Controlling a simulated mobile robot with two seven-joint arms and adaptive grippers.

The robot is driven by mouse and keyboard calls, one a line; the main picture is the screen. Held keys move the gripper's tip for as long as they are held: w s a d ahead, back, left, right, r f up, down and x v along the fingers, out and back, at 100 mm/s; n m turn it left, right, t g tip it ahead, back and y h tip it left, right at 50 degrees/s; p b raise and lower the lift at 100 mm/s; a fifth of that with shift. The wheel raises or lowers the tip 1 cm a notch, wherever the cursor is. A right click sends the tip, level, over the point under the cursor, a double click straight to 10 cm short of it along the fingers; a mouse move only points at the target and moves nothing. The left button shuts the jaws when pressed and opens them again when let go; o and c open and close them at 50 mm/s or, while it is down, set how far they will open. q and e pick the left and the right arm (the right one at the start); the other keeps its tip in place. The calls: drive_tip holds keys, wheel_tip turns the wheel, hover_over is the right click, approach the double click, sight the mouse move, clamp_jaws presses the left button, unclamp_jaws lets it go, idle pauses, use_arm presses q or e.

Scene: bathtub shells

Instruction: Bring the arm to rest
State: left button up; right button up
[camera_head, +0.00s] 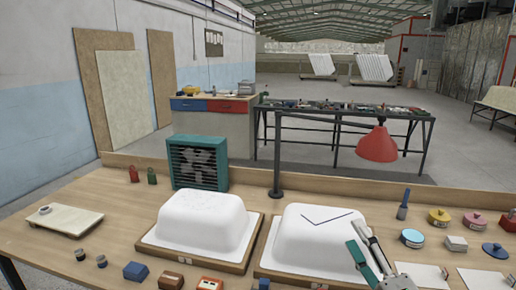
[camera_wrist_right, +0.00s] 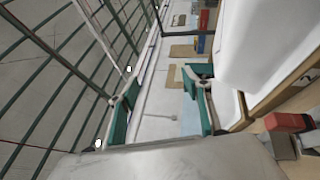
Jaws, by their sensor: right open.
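My right gripper (camera_head: 358,238) comes in from the lower right in the head view. Its two grey and green fingers are apart, with nothing seen between them. It is at the right side of a white bathtub shell (camera_head: 305,238) with a dark blue angled line on top; I cannot tell whether they touch. In the right wrist view the open fingers (camera_wrist_right: 163,85) frame distant floor and wall, and a white shell (camera_wrist_right: 265,40) lies to their right. A second, plain white shell (camera_head: 205,222) stands to the left on its wooden base. My left gripper is not in view.
A green fan (camera_head: 197,163) and a red lamp (camera_head: 377,145) stand behind the shells. Tins, including a yellow one (camera_head: 438,217), and pale sheets (camera_head: 420,275) lie at right. Small blocks (camera_head: 136,271) line the front. Bare wood shows at left around a pale board (camera_head: 65,221).

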drive_tip(key=s+d+f+m+g+h, duration=0.3)
drive_tip(key=d+f+m+h, duration=0.3)
drive_tip(key=d+f+m, duration=0.15)
drive_tip(key=s+d+f+m+g+h, duration=0.25)
drive_tip(key=s+f+m+g, duration=0.2)
drive_tip(key=s+f, duration=0.45)
drive_tip(key=s+d+f+m+g+h, duration=0.1)
drive_tip(key=s+d+f+m+g, duration=0.3)
drive_tip(key=s+f, duration=0.5)
drive_tip(key=w+a+f+m+t+y, duration=0.1)
drive_tip(key=a+f+y, duration=0.6)
drive_tip(key=a+f, duration=0.7)
drive_tip(key=shift+w+a+m+t+y, duration=0.35)
drive_tip(key=shift+w+a+t, duration=0.15)
drive_tip(key=shift+a, duration=0.6)
